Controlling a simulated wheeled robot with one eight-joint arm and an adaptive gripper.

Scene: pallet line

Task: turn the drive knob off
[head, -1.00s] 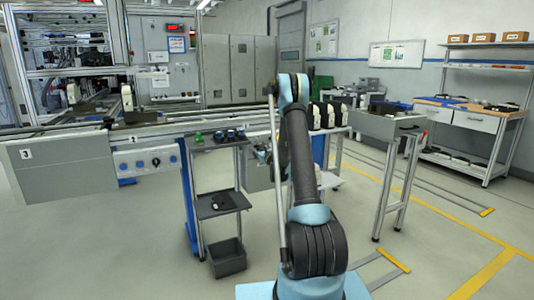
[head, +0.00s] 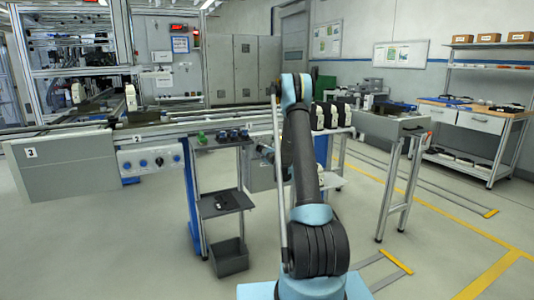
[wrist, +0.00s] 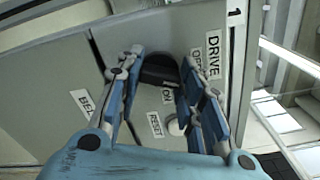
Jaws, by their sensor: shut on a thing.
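The drive knob (wrist: 160,70) is a black knob on a grey panel (wrist: 62,82) in the wrist view. My gripper (wrist: 160,64) has its two blue-grey fingers on either side of the knob and is shut on it. A DRIVE label (wrist: 213,54) is right of the knob. I cannot tell which mark the knob points to. In the head view my gripper and the knob are hidden behind my arm.
A RESET label (wrist: 155,125) and a pale round button (wrist: 176,127) are close below the knob, beside the right finger.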

